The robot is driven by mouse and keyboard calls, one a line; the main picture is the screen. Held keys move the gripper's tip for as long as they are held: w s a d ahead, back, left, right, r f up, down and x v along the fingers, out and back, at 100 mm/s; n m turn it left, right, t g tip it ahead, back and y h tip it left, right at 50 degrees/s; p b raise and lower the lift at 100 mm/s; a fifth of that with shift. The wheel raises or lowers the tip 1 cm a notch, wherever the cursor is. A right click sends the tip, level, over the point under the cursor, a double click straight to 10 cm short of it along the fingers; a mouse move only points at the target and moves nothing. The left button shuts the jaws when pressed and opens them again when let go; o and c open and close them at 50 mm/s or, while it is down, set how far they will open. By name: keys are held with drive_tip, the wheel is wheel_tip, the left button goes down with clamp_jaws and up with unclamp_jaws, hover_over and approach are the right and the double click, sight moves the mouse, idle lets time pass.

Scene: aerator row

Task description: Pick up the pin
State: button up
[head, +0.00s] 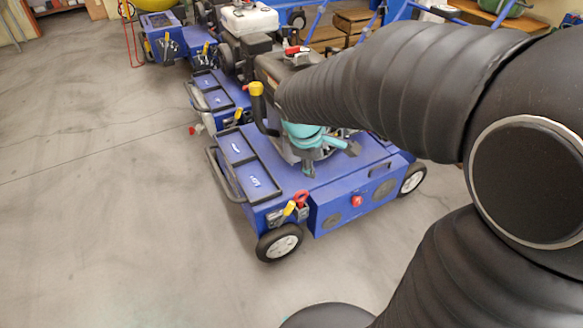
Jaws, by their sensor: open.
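A small red loop (301,197), which looks like the head of the pin, sits at the front left corner of the nearest blue aerator (330,190). It is right beside a yellow-handled lever (289,209). The pin's shaft cannot be made out. My gripper (330,159), teal with grey fingers, is open above the aerator's blue deck. It is above and to the right of the red loop, apart from it, with nothing seen between its fingers. My arm hides part of the aerator's engine.
A black tray (247,165) and a bar handle line the aerator's left side. More blue machines (218,95) stand behind. The grey floor (110,220) at left and front is clear.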

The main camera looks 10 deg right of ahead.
sight(301, 191)
drive_tip(key=w+f+n, duration=0.3)
drive_tip(key=w+f, duration=0.1)
drive_tip(key=f, duration=0.3)
drive_tip(key=w+a+f+n+h+b, duration=0.1)
drive_tip(key=w+f+n, duration=0.1)
drive_tip(key=w+f, duration=0.2)
drive_tip(key=w+f+n, duration=0.3)
drive_tip(key=w+f, duration=0.1)
drive_tip(key=f, duration=0.6)
drive_tip(key=shift+a+f+n+g+b, duration=0.25)
drive_tip(key=shift+f+n+g+b, duration=0.05)
drive_tip(key=shift+f+b, duration=0.05)
drive_tip(key=shift+s+d+b+x, duration=0.15)
drive_tip(key=shift+b+x, duration=0.1)
drive_tip(key=shift+x, duration=1.05)
drive_tip(key=shift+s+d+b+x, duration=0.1)
drive_tip(key=shift+d+b+x, duration=0.1)
drive_tip(key=shift+x, duration=1.15)
drive_tip(key=shift+r, duration=0.1)
clamp_jaws()
